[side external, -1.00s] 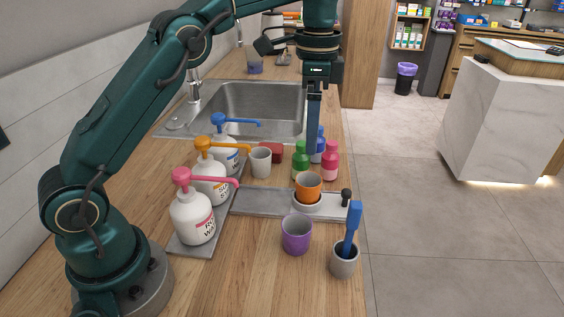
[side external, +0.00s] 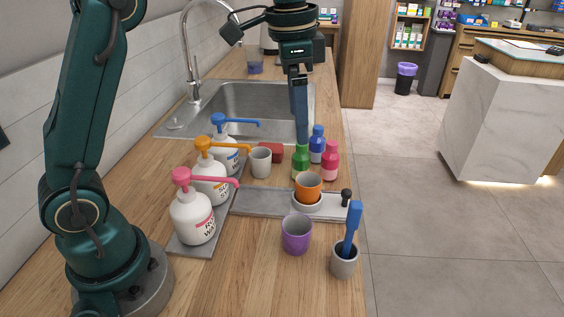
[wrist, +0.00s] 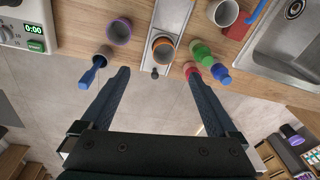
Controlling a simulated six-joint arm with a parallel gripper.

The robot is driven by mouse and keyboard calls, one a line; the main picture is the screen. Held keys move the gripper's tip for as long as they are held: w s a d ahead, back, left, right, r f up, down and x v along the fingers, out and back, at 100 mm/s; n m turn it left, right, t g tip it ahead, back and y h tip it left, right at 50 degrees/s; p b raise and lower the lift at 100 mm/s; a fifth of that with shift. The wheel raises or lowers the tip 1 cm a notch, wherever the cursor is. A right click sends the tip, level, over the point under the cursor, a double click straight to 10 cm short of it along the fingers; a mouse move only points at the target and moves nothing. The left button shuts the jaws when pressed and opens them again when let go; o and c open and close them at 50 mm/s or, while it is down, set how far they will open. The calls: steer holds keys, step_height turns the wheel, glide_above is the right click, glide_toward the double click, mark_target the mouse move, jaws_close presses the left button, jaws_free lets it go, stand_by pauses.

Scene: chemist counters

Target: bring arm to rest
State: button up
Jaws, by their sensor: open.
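My gripper (side external: 300,118) hangs fingers-down above the counter, just above and behind the small bottles. In the wrist view my gripper (wrist: 158,92) shows two long dark fingers spread wide apart with nothing between them. The orange cup (side external: 308,184) stands upright on the white round pad of the grey tray (side external: 262,203). My arm's upper links rise steeply at the left.
Three pump bottles, pink (side external: 193,218), orange (side external: 211,184) and blue (side external: 224,153), stand left. A purple cup (side external: 297,236) and a grey holder (side external: 344,262) with a blue tool are in front. Green (side external: 300,163), blue (side external: 317,146) and pink (side external: 330,163) bottles stand near the right edge. The sink (side external: 250,104) is behind.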

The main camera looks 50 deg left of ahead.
steer(key=shift+s+f+n+t, duration=1.1)
steer(key=shift+s+n, duration=0.6)
steer(key=shift+s, duration=2.45)
steer(key=shift+s+f+n+t, duration=1.05)
steer(key=shift+s+n, duration=0.65)
steer(key=shift+s, duration=2.45)
steer(key=shift+w+r+m+g, duration=0.9)
steer(key=shift+w+r+m, duration=0.45)
steer(key=shift+w, duration=2.05)
steer(key=shift+w+r+m+g, duration=0.85)
steer(key=shift+w+r+m, duration=0.5)
steer(key=shift+w, duration=2)
steer(key=w+f+m+g, duration=0.2)
steer(key=w+f+m, duration=0.1)
steer(key=w+f, duration=0.3)
steer(key=shift+w+f+m, duration=0.3)
steer(key=shift+w, duration=0.1)
